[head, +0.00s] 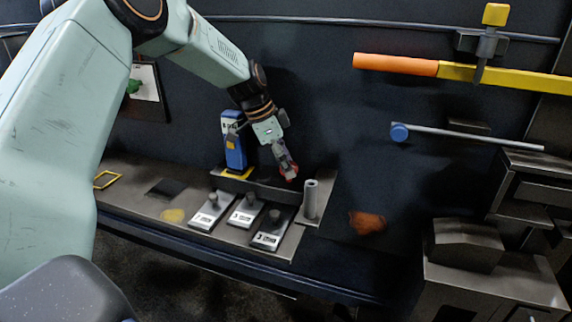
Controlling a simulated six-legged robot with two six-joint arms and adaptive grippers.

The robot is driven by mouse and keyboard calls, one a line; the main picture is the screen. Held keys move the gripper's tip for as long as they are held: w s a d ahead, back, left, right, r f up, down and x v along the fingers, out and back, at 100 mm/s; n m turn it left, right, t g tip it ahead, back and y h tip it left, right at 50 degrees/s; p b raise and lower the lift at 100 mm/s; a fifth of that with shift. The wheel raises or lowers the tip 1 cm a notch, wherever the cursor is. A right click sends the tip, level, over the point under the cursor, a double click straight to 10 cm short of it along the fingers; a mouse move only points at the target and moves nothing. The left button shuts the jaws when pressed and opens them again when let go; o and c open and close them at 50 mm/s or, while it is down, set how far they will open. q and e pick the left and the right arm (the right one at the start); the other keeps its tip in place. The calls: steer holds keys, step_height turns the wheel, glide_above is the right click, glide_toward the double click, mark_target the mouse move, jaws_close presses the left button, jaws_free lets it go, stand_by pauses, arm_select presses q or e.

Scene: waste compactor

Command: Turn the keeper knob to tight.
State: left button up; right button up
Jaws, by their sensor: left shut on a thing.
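My left gripper (287,169) reaches down from the upper left and is shut on a small red piece (290,174), just above the back of the bench and left of a grey upright post. The fingers hide most of this piece. I cannot tell whether it is the keeper knob, and no tight mark is readable. A yellow block (495,14) tops a grey bracket (483,44) around a long orange and yellow bar (430,67) at the upper right, well apart from my gripper. My right gripper is not in view.
On the bench (140,185) are several labelled plates with small knobs (270,228), a blue upright device (234,140) and the grey post (310,199). A blue-ended rod (399,132) is on the wall at right. Dark metal boxes (490,285) fill the lower right.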

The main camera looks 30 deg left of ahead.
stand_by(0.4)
arm_select(q)
steer(key=o, duration=1.1)
steer(key=shift+o, duration=0.2)
steer(key=n+p, duration=0.1)
steer(key=n, duration=0.1)
steer(key=n+t+y+p, duration=0.1)
steer(key=n, duration=0.1)
steer(key=shift+s+d+r+p, duration=0.1)
steer(key=shift+s+r+p, duration=0.05)
steer(key=shift+p, duration=0.2)
steer(key=n+y+p, duration=0.1)
steer(key=n+p, duration=0.3)
steer(key=p, duration=0.1)
steer(key=shift+d+t+y, duration=0.1)
steer(key=shift+t+y, duration=0.2)
steer(key=shift+y, duration=0.1)
steer(key=shift+n+p, duration=0.45)
steer(key=shift+n, duration=0.15)
steer(key=shift+d+f+n+y, duration=0.1)
steer(key=shift+f+n+y, duration=0.1)
steer(key=shift+n+y, duration=0.45)
steer(key=shift+n, duration=0.65)
